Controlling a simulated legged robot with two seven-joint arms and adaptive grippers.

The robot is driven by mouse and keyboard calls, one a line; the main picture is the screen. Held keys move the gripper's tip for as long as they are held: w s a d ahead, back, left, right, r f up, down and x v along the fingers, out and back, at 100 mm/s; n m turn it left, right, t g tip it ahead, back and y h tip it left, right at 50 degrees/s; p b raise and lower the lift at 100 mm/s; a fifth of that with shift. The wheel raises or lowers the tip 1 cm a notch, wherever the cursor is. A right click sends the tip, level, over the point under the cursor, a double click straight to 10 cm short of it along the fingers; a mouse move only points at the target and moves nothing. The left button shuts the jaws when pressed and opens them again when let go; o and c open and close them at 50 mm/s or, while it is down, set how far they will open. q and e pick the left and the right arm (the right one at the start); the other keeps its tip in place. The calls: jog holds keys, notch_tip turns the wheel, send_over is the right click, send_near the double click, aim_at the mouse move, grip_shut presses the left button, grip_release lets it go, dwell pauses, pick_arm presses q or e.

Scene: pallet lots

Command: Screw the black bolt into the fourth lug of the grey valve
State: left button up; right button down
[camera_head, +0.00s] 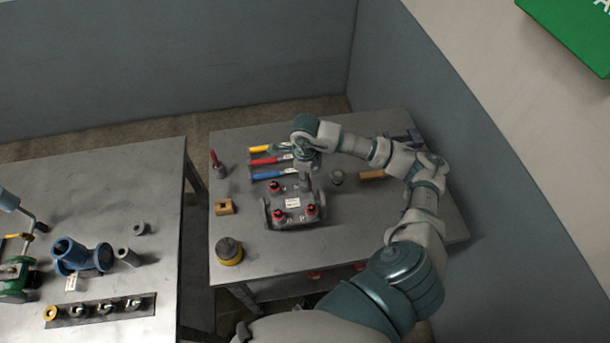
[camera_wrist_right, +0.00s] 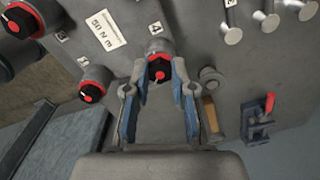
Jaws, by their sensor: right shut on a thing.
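The grey valve (camera_head: 290,222) lies on the right-hand table, with red-ringed black bolts in several lugs. My right gripper (camera_head: 304,168) points down over its far right corner. In the right wrist view the two blue-padded fingers (camera_wrist_right: 158,74) are shut on the black bolt (camera_wrist_right: 158,69), which has a red ring and sits between the fingertips at the lug marked 4. The bolt looks in line with this lug; how deep it sits is hidden. Other bolts show in the wrist view at the left (camera_wrist_right: 92,92) and upper left (camera_wrist_right: 20,20). My left gripper is out of view.
The left table (camera_head: 130,190) holds a blue fitting (camera_head: 80,257).

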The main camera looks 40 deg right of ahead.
jog(key=m, duration=0.6)
jog(key=shift+p, duration=0.35)
jog(key=m, duration=0.6)
jog(key=shift+d+f+p, duration=0.1)
jog(key=shift+p, duration=0.3)
jog(key=c, duration=1.1)
grip_release()
